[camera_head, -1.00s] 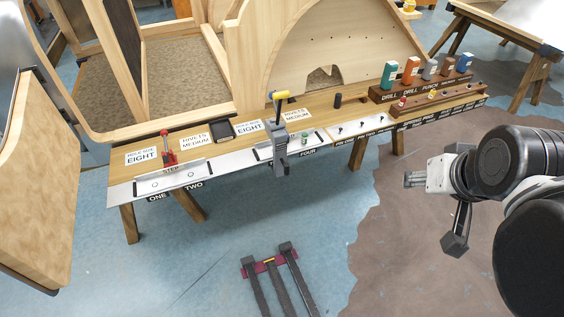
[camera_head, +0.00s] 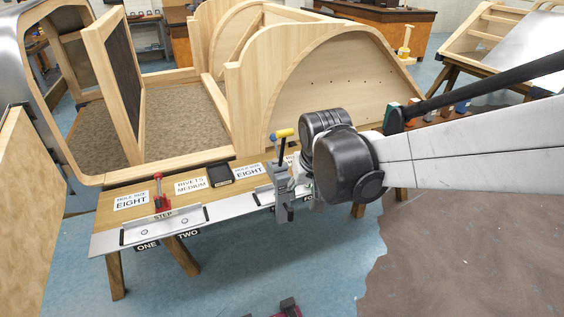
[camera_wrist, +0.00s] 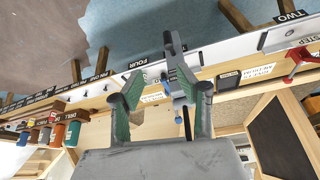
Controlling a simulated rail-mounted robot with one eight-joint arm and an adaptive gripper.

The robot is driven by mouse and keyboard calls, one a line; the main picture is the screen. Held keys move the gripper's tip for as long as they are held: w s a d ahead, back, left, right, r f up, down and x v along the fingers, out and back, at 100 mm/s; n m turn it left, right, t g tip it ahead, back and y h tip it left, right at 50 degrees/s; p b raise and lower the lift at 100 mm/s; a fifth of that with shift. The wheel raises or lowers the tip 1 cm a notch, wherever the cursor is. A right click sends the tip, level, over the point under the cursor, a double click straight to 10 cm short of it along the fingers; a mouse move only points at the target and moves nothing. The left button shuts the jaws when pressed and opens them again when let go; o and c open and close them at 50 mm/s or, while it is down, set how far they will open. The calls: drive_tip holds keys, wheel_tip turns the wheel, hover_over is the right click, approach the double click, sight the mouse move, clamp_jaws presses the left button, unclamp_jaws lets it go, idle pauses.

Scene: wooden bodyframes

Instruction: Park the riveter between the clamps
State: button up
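A grey upright tool with a yellow handle (camera_head: 282,190) stands at the front edge of the bench, beside the step numbered four; I cannot tell for sure whether it is the riveter or a clamp. It also shows in the wrist view as a grey body with a blue part (camera_wrist: 178,78). A small red clamp (camera_head: 159,192) stands behind the plate marked one and two. My gripper (camera_wrist: 160,95) is open, its two green-padded fingers on either side of the grey tool in the picture; contact is not visible. In the head view my arm hides most of the gripper.
The wooden bench (camera_head: 112,212) carries label cards and a dark device (camera_head: 219,175). A large wooden bodyframe (camera_head: 245,110) stands behind it. Coloured drill and punch boxes (camera_wrist: 72,132) stand on its far end. A low dark-red object (camera_head: 288,311) lies on the floor in front.

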sight(291, 210)
drive_tip(key=b+x, duration=0.1)
drive_tip(key=x, duration=0.4)
drive_tip(key=a+b+x, duration=0.1)
drive_tip(key=x, duration=0.4)
drive_tip(key=b+x, duration=0.1)
drive_tip(key=x, duration=0.4)
drive_tip(key=shift+w+a+f+b, duration=0.2)
drive_tip(key=shift+w+a+b, duration=0.1)
drive_tip(key=shift+a, duration=0.05)
drive_tip(key=shift+c, duration=0.5)
clamp_jaws()
